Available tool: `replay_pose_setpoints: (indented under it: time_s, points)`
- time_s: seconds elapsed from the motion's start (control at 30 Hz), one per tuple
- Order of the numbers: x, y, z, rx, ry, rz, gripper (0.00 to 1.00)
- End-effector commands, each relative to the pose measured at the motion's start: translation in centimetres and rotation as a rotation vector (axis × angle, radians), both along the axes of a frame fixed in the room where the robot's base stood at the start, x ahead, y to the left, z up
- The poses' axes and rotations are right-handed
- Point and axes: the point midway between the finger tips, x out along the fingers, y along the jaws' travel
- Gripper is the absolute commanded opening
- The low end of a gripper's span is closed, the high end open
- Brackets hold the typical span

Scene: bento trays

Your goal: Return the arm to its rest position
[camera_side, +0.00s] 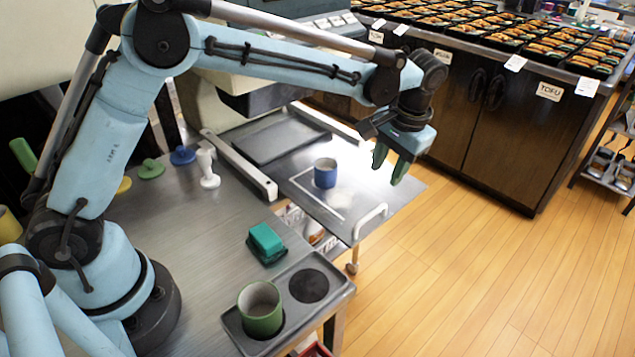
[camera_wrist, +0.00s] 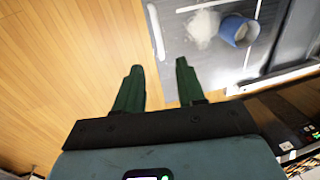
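My gripper (camera_side: 391,168) is raised at the end of my outstretched arm, to the right of the blue mug and above it. Its two green fingers are apart with nothing between them. They also show apart in the wrist view (camera_wrist: 157,88), over the wooden floor and the edge of the metal shelf. The blue mug (camera_side: 325,174) stands upright on the metal shelf and is clear of the fingers. It also shows in the wrist view (camera_wrist: 238,31).
A green cup (camera_side: 261,312) sits in a dark two-hole holder (camera_side: 331,266) at the table's front corner. A green block (camera_side: 266,240) lies near it. A white stamp-like piece (camera_side: 207,170) stands further back. A counter with bento trays (camera_side: 520,45) is behind. The floor at right is free.

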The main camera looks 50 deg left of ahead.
Motion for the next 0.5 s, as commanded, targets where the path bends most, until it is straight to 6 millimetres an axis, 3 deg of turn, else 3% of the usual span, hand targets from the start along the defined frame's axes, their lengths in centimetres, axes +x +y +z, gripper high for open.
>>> replay_pose_setpoints:
  time_s: [0.3,0.5]
  points:
    - [-3.8,3.9,5.1,-0.079,-0.134,-0.019,0.39]
    - [-7.3,6.2,7.2,-0.124,-0.239,-0.033,0.39]
